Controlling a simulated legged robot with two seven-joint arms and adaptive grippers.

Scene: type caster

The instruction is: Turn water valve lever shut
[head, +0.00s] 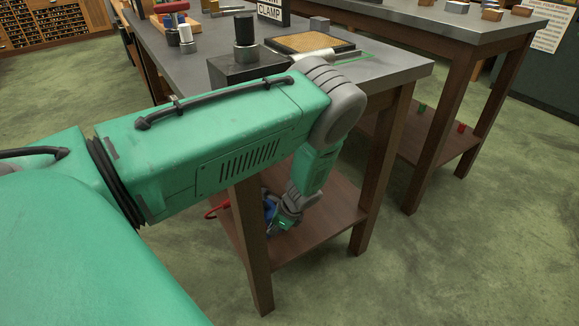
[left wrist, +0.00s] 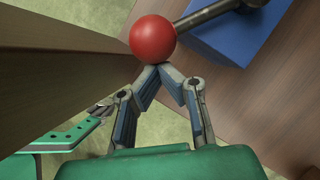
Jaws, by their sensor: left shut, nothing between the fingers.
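The valve lever shows in the left wrist view as a grey metal bar (left wrist: 208,12) with a red ball knob (left wrist: 153,39) on its end. The bar passes over a blue block-like body (left wrist: 228,38) on the brown wooden shelf. My left gripper (left wrist: 160,67) is shut and empty, its fingertips meeting right at the lower edge of the red ball; I cannot tell whether they touch it. In the head view my left arm reaches down beside the table, and its gripper (head: 285,220) is low near the shelf, partly hiding a small blue part (head: 270,211). My right gripper is not in view.
The grey-topped table (head: 405,72) has wooden legs (head: 380,160) close to my arm and a lower shelf (head: 325,222). A black block (head: 228,70) and a cork-coloured tray (head: 310,42) are on top. A second table (head: 450,35) stands right. Green floor is open in front.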

